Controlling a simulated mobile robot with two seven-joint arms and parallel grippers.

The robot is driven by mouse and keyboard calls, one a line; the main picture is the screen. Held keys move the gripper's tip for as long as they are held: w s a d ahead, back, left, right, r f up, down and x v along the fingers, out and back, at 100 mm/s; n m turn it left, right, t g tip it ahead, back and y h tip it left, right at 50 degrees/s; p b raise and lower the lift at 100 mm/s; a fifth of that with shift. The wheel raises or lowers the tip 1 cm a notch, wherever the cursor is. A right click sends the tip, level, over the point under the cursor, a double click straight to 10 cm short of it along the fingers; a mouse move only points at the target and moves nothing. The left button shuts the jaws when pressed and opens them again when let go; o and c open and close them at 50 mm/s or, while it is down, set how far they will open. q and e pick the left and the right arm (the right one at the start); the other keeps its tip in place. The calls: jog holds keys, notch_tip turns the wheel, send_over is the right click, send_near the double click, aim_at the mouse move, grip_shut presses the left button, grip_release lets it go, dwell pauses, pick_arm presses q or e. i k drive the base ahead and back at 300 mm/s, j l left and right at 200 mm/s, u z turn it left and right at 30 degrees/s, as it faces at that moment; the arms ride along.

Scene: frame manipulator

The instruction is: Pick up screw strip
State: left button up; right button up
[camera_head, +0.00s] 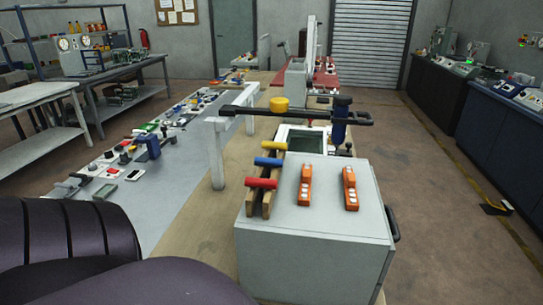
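Two short orange strips with pale round bits along them lie on top of a light grey box; I take them for screw strips but cannot be sure. The left strip (304,185) lies near the middle of the box top. The right strip (350,188) lies near the box's right side. They are apart and nearly parallel, pointing away from me. Neither gripper is in view. A dark purple rounded part, probably my own arm, fills the lower left corner.
The grey box (310,262) has a dark handle (392,224) at right. A wooden rack (269,190) with red, blue and yellow handles stands at its left edge. A black bar (300,115) crosses behind. The left table (150,205) holds many small parts. Floor at right is mostly clear.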

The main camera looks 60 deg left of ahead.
aim_at(304, 190)
jog(key=i+l+u, duration=0.1)
jog(key=u, duration=0.3)
jog(key=i+l+u, duration=0.1)
jog(key=u, duration=0.35)
jog(key=i+l+u, duration=0.1)
jog(key=u, duration=0.3)
